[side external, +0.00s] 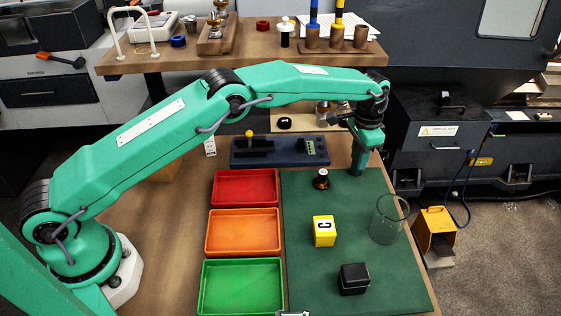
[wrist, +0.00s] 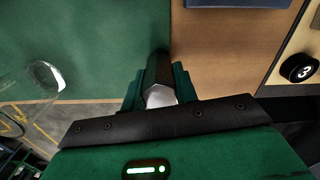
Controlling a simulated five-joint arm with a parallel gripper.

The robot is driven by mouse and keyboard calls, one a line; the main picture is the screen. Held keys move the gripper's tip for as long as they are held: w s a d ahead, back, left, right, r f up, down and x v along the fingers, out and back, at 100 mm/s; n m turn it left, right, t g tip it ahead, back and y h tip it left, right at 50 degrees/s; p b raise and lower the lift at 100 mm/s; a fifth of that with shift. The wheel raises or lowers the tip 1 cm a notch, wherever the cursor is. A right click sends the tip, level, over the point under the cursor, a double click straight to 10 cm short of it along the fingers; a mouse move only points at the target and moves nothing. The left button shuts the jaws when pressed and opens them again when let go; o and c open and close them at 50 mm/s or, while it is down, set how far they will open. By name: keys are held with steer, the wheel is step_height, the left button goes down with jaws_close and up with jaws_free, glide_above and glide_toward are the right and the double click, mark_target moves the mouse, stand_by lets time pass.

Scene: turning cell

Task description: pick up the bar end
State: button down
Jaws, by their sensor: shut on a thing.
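The bar end (wrist: 160,96) shows in the wrist view as a short piece with a pale, six-sided metal face and a darker side beyond it. My gripper (wrist: 161,88) is shut on it, with a green finger on each side. In the side view my gripper (side external: 359,168) points down at the far right part of the green mat (side external: 300,278), near its back edge. The bar end is hidden there by the fingers. I cannot tell whether it touches the mat.
A black knob-shaped piece (side external: 321,180), a yellow C cube (side external: 324,231), a black box (side external: 353,279) and a clear glass cylinder (side external: 389,220) stand on the mat. Red (side external: 245,174), orange (side external: 243,212) and green (side external: 204,290) trays line its left. A dark blue fixture (side external: 244,157) lies behind.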

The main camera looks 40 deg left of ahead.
steer(key=shift+r, duration=0.15)
steer(key=shift+r, duration=2.05)
steer(key=s+d+r, duration=0.6)
steer(key=s+d, duration=0.1)
steer(key=s, duration=0.2)
steer(key=shift+d+r, duration=0.25)
steer(key=shift+r, duration=0.15)
